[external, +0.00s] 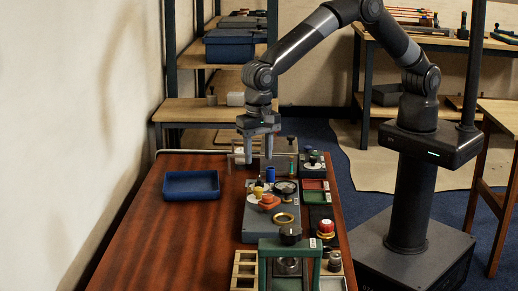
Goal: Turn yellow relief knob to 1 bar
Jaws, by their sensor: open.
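A small yellow knob (258,188) sits on the grey manifold block (256,222) on the red-brown table. An orange knob (268,201) stands just in front of it, and a round dial gauge (286,187) is to its right. Scale marks and the knob's setting are too small to read. My gripper (259,160) points down above and behind the yellow knob, apart from it. Its two fingers are spread and nothing shows between them.
A blue tray (191,185) lies on the table's left. A blue cylinder (270,174) stands close behind the knobs. A green frame (290,262) and a red-topped knob (326,229) are nearer the camera. The table's left front is clear.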

